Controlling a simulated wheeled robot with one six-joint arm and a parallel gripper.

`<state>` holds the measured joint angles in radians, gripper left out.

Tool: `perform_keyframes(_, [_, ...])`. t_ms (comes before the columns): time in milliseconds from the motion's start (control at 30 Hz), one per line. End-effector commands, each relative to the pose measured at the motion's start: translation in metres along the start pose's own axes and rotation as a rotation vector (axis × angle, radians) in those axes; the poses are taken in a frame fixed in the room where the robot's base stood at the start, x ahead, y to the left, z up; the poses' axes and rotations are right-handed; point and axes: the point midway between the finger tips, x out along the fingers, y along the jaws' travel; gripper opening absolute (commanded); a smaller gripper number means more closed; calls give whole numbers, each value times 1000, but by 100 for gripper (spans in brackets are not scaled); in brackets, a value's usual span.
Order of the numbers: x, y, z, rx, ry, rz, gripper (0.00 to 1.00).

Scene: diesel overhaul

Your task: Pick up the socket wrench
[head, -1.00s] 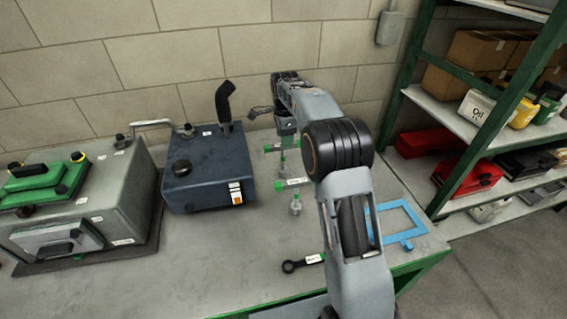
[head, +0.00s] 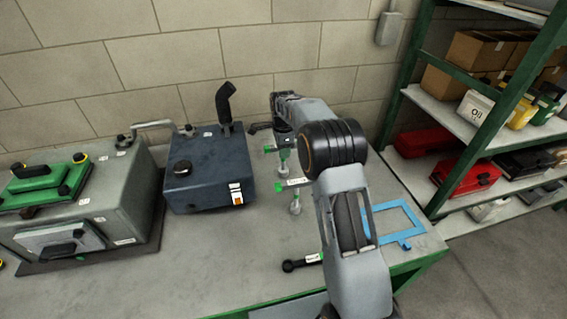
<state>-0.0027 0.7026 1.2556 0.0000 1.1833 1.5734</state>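Two T-shaped tools with green-ended handles stand upright on the workbench. The far one (head: 284,155) is under my wrist and partly hidden. The near one (head: 296,203) has a crossbar with a white label and stands clear of my gripper. A black-ended tool with a labelled handle (head: 303,261) lies near the front edge, partly behind my arm. The labels are too small to read, so I cannot tell which is the socket wrench. My gripper (head: 283,137) is low over the far tool. Its fingers are mostly hidden, and I cannot tell whether they grip.
A dark blue box (head: 210,175) with an upright black handle stands left of my gripper. A grey engine block (head: 95,225) with a green cover is further left. A blue frame (head: 404,228) lies right of my arm. A green shelf rack (head: 440,170) stands at right.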

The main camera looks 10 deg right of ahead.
Motion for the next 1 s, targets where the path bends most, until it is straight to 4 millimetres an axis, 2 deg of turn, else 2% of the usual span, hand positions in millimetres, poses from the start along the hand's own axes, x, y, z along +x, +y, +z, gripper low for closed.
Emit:
perform_keyframes(33, [0,0,0,0,0,0,28])
perform_keyframes(333, [0,0,0,0,0,0,0])
perform_keyframes(800, [-2,0,0,0,0,-2,0])
perform_keyframes(1000, [-13,-1,0,0,0,-3,0])
